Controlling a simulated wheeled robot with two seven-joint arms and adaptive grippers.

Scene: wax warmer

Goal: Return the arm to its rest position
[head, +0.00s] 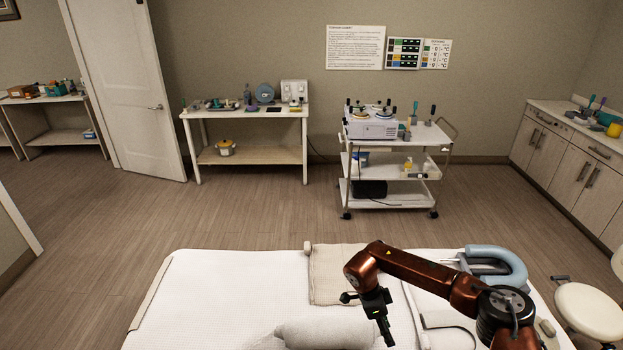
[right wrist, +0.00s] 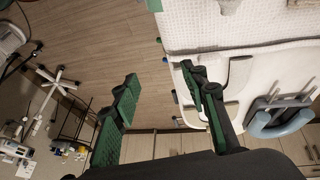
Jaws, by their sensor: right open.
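My right arm (head: 420,268) is bent over the white-covered bed, reaching in from the lower right. My right gripper (head: 385,335) hangs downward above the bed, beside a rolled white towel or bolster (head: 325,333). In the right wrist view its two green-padded fingers (right wrist: 159,76) are spread wide with nothing between them; floor and the bed's edge show beyond. My left arm and gripper are not in view.
The bed (head: 205,285) carries a beige towel (head: 332,275) and a blue cushioned headrest (head: 510,262) near my right arm. A white stool (head: 588,310) stands at right. A cart (head: 365,164) with a warmer (head: 372,125) and a side table (head: 250,155) stand beyond open floor.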

